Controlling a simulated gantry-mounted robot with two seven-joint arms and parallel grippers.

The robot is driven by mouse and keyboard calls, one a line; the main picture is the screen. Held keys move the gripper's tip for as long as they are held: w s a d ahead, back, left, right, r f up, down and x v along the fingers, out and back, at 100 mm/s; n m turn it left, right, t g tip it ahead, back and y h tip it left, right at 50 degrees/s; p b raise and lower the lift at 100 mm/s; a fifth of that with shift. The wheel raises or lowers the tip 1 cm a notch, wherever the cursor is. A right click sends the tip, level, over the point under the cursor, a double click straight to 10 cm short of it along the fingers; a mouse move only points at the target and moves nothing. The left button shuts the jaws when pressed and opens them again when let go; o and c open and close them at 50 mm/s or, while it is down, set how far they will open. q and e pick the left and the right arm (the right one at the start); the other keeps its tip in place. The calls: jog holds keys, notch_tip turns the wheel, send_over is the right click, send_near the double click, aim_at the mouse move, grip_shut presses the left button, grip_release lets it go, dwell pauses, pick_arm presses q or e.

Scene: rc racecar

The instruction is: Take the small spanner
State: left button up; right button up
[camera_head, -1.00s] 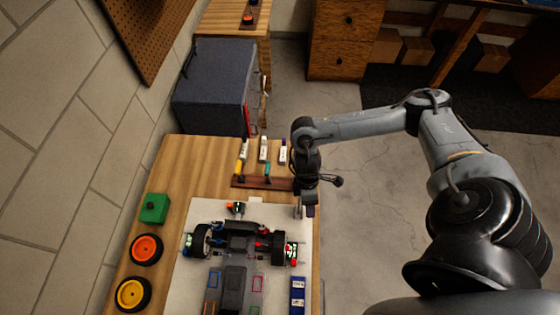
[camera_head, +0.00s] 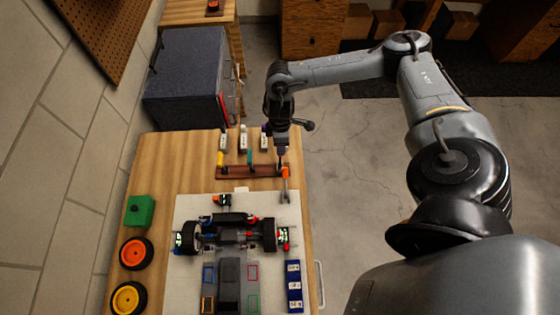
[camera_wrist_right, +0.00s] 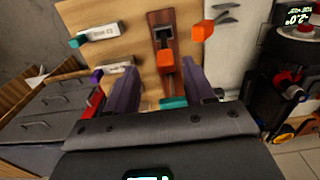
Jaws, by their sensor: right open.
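A spanner with an orange handle (camera_head: 285,173) and a grey forked end lies at the right end of the brown rack, its fork over the white mat. It also shows in the wrist view (camera_wrist_right: 203,30), right of my jaws; I take it as the small spanner, but its size is hard to judge. My right gripper (camera_head: 282,158) hangs over the rack's right end. In the wrist view its two fingers (camera_wrist_right: 160,75) are apart, with nothing clearly held. Another orange piece (camera_wrist_right: 166,64) stands at the rack between the fingertips. My left gripper is out of view.
The brown rack (camera_head: 238,172) also holds yellow and teal pieces (camera_head: 249,158). White labelled blocks (camera_head: 243,138) stand behind it. A car chassis (camera_head: 229,270) is on the white mat (camera_head: 184,208). Wheels (camera_head: 136,253) and a green box (camera_head: 140,210) are at left.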

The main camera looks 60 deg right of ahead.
aim_at(280, 160)
jog(key=f, duration=0.2)
jog(key=f+p, duration=0.1)
jog(key=shift+s+a+f, duration=0.1)
jog(key=shift+a+f, duration=0.25)
jog(key=shift+a, duration=0.05)
jog(key=shift+f, duration=0.75)
grip_shut()
